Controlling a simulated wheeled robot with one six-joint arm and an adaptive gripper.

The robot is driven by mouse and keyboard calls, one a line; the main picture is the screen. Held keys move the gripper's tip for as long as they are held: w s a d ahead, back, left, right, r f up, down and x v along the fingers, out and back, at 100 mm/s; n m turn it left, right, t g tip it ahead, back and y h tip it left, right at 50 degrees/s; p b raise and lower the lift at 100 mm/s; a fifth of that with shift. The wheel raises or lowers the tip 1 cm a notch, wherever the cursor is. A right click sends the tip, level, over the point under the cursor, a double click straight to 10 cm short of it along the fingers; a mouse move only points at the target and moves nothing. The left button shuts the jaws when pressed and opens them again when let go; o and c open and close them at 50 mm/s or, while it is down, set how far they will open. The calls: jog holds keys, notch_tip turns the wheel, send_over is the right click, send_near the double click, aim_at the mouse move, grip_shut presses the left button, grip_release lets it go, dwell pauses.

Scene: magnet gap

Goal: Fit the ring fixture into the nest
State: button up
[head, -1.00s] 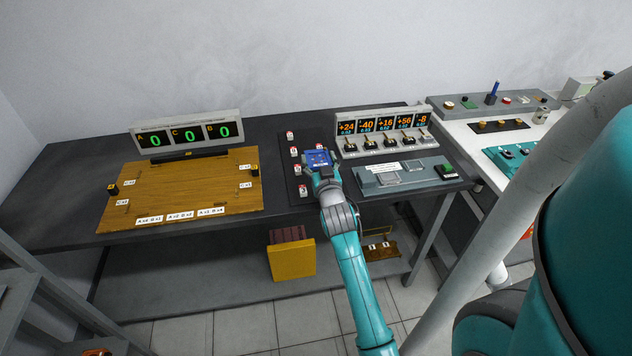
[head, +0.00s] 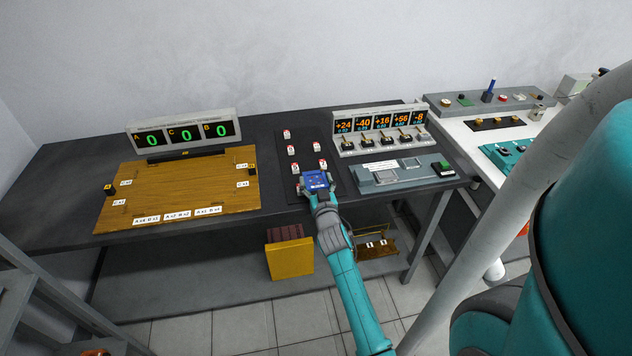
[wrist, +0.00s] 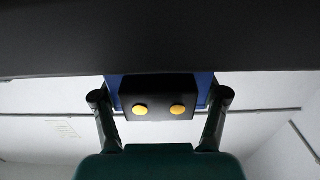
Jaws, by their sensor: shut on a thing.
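My gripper (head: 318,186) is shut on a blue block (head: 316,178) with a small pale mark on top, at the front of a dark plate (head: 308,150) on the bench. In the wrist view the two fingers (wrist: 160,105) stand on either side of the block, which shows a dark face (wrist: 158,98) with two yellow round pads. Whether the block touches the plate cannot be told. I cannot identify a ring shape or a nest with certainty. A grey panel (head: 378,186) with pale square areas lies to the right of my gripper.
Several small red-and-white pieces (head: 290,150) stand on the dark plate near my gripper. Switches under an orange-digit display (head: 378,123) stand behind right. A wooden board (head: 180,190) lies left, before a green-digit display (head: 185,134). A green block (head: 443,168) sits on the panel's right end.

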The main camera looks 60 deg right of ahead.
jog(key=o, duration=1.7)
jog(key=shift+f, duration=0.1)
